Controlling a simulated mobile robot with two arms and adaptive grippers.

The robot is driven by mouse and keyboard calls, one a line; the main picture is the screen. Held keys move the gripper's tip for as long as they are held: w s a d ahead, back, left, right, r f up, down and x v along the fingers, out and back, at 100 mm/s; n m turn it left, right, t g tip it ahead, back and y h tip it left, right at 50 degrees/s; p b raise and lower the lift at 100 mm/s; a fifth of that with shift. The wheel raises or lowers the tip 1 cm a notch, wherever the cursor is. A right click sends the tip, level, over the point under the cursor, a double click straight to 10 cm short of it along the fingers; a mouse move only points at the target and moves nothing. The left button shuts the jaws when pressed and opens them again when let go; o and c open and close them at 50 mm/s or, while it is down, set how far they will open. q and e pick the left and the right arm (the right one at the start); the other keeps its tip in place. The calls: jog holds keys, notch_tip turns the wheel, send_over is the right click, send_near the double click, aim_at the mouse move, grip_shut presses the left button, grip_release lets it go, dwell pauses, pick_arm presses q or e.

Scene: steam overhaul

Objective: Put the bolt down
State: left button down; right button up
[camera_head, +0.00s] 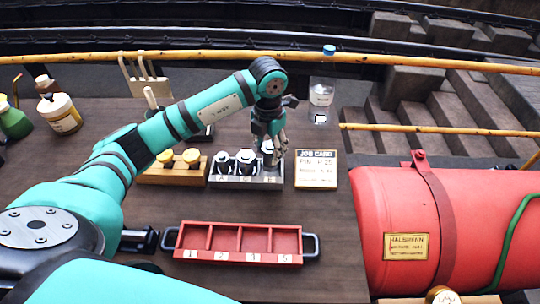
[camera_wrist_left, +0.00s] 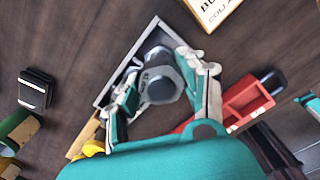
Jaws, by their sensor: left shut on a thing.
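My left gripper (camera_head: 270,150) is shut on a grey hex-headed bolt (camera_head: 267,147), at the right end of a small grey rack (camera_head: 262,183) with lettered labels. In the left wrist view, the bolt's hex face (camera_wrist_left: 160,82) sits between the two pale fingers of the left gripper (camera_wrist_left: 163,90), with the rack edge (camera_wrist_left: 128,58) behind it. I cannot tell if the bolt touches the rack. Two other bolts, a left one (camera_head: 223,162) and a middle one (camera_head: 246,161), stand in the rack. My right gripper is not in view.
A red compartment tray (camera_head: 240,258) with black handles lies in front. A wooden block with yellow-topped pieces (camera_head: 172,164) is left of the rack; a job card (camera_head: 316,170) lies right. A clear bottle (camera_head: 321,90) stands behind, and a red tank (camera_head: 480,220) is at right.

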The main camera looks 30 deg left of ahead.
aim_at(270, 159)
pick_arm(q)
jog(key=shift+w+f, duration=0.2)
jog(key=shift+f, duration=0.05)
notch_tip(270, 159, down, 3)
jog(key=shift+r+p, duration=0.1)
jog(key=shift+p, duration=0.4)
jog(key=shift+f, duration=0.35)
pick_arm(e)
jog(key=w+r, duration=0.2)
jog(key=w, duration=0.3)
pick_arm(q)
jog(key=shift+w+f, duration=0.1)
jog(key=c, duration=1.2)
grip_release()
jog(key=shift+f, duration=0.15)
jog(key=o, duration=0.4)
jog(key=shift+o, duration=0.3)
jog(key=shift+r, duration=0.55)
notch_tip(270, 159, up, 10)
jog(key=b, duration=0.3)
jog(key=shift+r, duration=0.65)
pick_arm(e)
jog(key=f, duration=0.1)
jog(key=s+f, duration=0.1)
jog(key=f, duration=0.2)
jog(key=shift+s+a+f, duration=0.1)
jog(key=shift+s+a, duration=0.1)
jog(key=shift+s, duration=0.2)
